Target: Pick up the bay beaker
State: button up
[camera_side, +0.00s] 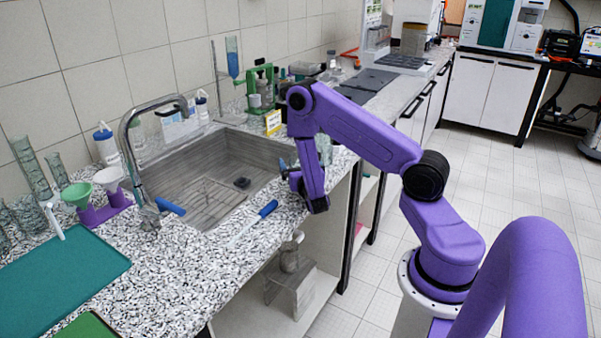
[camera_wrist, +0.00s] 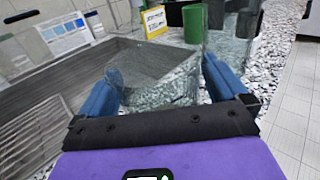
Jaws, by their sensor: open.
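A clear glass vessel (camera_side: 325,150), which may be the bay beaker, stands on the speckled counter behind my arm in the side view. Clear glass also shows in the wrist view (camera_wrist: 232,42), beyond the right finger, with its outline hard to make out. My gripper (camera_side: 284,165) is open at the right edge of the sink, low over the counter. In the wrist view its blue fingers (camera_wrist: 161,70) are spread wide. I cannot tell the exact gap to the glass.
The steel sink (camera_side: 190,160) lies left of my gripper, with its tap (camera_side: 128,135) farther left. A yellow card (camera_side: 273,122) and a green stand (camera_side: 262,85) are behind. Dark plates (camera_side: 370,78) lie farther back.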

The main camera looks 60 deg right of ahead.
jog(key=shift+w+d, duration=0.15)
jog(key=c, duration=1.1)
